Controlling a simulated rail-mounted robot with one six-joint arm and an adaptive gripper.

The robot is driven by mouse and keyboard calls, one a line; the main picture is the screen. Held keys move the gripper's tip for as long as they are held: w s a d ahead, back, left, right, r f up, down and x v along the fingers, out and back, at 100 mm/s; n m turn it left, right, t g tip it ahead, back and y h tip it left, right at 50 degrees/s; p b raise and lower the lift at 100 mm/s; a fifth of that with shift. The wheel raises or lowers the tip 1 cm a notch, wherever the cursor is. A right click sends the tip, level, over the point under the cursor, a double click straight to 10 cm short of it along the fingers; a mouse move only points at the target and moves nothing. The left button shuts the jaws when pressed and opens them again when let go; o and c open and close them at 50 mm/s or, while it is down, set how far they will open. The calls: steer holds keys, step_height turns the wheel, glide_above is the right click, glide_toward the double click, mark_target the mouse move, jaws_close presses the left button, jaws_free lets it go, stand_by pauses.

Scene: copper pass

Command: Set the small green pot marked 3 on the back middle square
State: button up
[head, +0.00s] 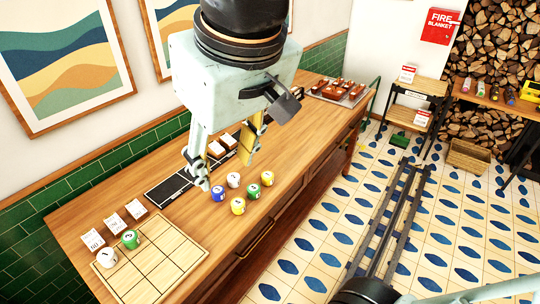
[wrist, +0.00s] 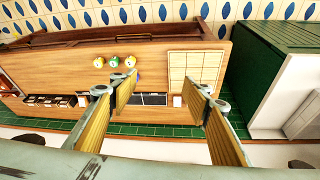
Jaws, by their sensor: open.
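A green pot (head: 130,239) with a white, numbered lid stands on the wall-side middle square of the gridded wooden board (head: 165,262). Its numeral is too small to read surely. A white pot (head: 106,258) stands on the square to its left, at the board's back left corner. Another green pot (head: 253,191) stands among loose pots on the counter, its mark also unclear. My gripper (head: 222,165) is open and empty, pointing down above the counter, apart from the pots.
Small cards (head: 114,222) line the wall behind the board. A black strip (head: 168,190) lies beyond. Most board squares are clear.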

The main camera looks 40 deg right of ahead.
steer(key=s+r, duration=0.1)
steer(key=s, duration=0.6)
steer(key=shift+s+a, duration=0.2)
steer(key=shift+s, duration=0.2)
